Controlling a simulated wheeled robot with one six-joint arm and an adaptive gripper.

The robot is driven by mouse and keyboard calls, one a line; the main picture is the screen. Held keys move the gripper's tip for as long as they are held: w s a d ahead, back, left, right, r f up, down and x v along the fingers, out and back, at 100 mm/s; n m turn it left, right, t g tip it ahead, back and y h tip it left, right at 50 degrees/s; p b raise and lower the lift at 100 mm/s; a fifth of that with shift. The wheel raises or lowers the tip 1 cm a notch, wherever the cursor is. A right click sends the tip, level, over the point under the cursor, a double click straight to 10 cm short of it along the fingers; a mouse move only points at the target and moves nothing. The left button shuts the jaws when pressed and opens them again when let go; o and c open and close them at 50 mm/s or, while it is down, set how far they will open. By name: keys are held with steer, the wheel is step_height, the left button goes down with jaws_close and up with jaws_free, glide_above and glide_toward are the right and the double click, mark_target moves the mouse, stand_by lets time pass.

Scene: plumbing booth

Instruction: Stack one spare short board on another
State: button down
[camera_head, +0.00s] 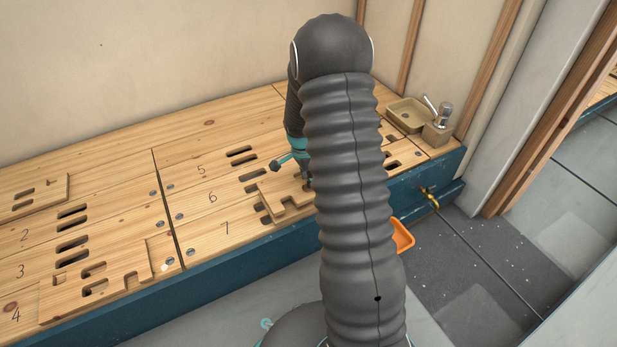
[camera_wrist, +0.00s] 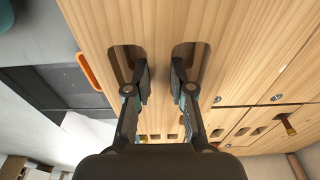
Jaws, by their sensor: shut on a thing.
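My gripper (camera_head: 308,182) is over the front of the bench, mostly hidden behind my arm. In the wrist view my gripper (camera_wrist: 160,82) has its fingers at two slots, shut on the strip of a light wooden board (camera_wrist: 103,22) between them. In the head view a short notched board (camera_head: 289,207) lies beneath the gripper, partly hidden by my arm. I cannot tell whether it is clear of the bench. Another short board (camera_head: 62,190) with slots lies at the left. A third notched board (camera_head: 130,262) lies at the front left.
The wooden bench top (camera_head: 205,125) has numbered planks, slots and round metal fittings. An orange bin (camera_head: 403,236) is below the bench's front edge. The middle back of the bench is clear.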

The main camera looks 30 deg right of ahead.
steer(key=shift+f+b, duration=0.6)
steer(key=shift+f, duration=0.6)
steer(key=shift+f, duration=0.2)
steer(key=c, duration=0.9)
jaws_free()
steer(key=r, duration=0.4)
steer(key=a+r, duration=0.1)
steer(key=r, duration=0.6)
steer(key=shift+a+r, duration=0.2)
steer(key=shift+r, duration=0.1)
step_height(320, 180, up, 7)
steer(key=p, duration=0.5)
glide_above(305, 182)
steer(key=shift+w+r, duration=0.1)
steer(key=shift+r, duration=0.1)
